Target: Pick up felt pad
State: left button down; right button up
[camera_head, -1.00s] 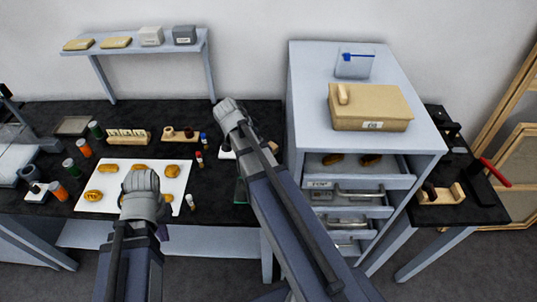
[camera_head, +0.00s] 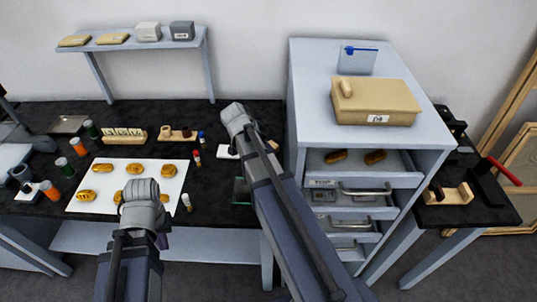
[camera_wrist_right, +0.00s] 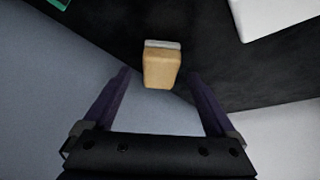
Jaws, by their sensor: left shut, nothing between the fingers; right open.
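In the right wrist view a small tan block with a pale grey layer along its far edge, which may be the felt pad (camera_wrist_right: 162,66), lies on the dark table top near its edge. My right gripper (camera_wrist_right: 160,88) is open, with one finger on each side of the block in the picture and no contact visible. In the head view my right gripper (camera_head: 236,114) is over the table just left of the drawer cabinet, and its arm hides much of that spot. My left gripper (camera_head: 141,191) is shut and empty, at the front edge of the white sheet.
The white sheet (camera_head: 87,173) holds several gilt pieces. A drawer cabinet (camera_head: 310,90) with its top drawer open stands close right of my right arm. Jars and a wooden rack (camera_head: 124,136) stand behind the sheet. A white flat item (camera_wrist_right: 272,14) lies near the block.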

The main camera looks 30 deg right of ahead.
jog(key=b+x, duration=0.1)
jog(key=x, duration=0.1)
jog(key=shift+d+f, duration=0.15)
jog(key=shift+f, duration=0.25)
pick_arm(q)
notch_tip(320, 180, down, 2)
jog(key=shift+f, duration=0.15)
pick_arm(e)
jog(key=shift+r, duration=0.1)
grip_shut()
